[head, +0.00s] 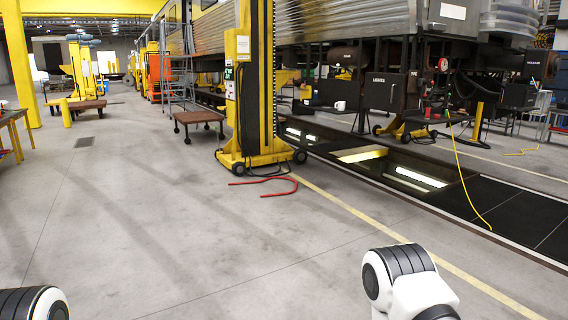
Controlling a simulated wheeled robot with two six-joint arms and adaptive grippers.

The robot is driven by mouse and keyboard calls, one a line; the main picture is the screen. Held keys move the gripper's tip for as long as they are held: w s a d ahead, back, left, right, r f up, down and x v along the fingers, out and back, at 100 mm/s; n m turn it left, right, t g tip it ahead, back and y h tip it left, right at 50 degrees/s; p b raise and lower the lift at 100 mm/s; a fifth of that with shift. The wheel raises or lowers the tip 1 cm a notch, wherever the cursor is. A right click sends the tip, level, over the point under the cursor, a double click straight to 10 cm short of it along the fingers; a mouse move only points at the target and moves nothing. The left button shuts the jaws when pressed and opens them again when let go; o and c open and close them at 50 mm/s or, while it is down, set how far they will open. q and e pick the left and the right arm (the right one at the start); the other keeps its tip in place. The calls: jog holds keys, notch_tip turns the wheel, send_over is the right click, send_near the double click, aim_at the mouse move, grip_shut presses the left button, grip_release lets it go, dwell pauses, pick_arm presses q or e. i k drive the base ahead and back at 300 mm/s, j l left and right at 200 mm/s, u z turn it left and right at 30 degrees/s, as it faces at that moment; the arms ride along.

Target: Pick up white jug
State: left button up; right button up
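A small white object (340,105) that looks like a jug or mug shows in the head view, right of centre and far off. It is at the dark gear under the railcar, beyond the yellow lifting column. It is too small to tell what it rests on. Parts of my two arms show at the bottom left corner and the bottom right of centre. Neither gripper is in view, and both arm parts are far from the white object.
A yellow lifting column (250,90) stands on the floor with a red hose (280,190) beside it. A pit (400,172) with lit lamps runs along the railcar (350,20). A brown trolley (199,117) stands left of the column.

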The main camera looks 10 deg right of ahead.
aim_at(341, 105)
jog(key=i+l+z, duration=0.3)
jog(key=i+l, duration=0.15)
jog(key=i, duration=0.45)
jog(key=i+l+z, duration=0.25)
jog(key=i, duration=0.65)
jog(key=i+z, duration=0.3)
jog(key=i, duration=0.65)
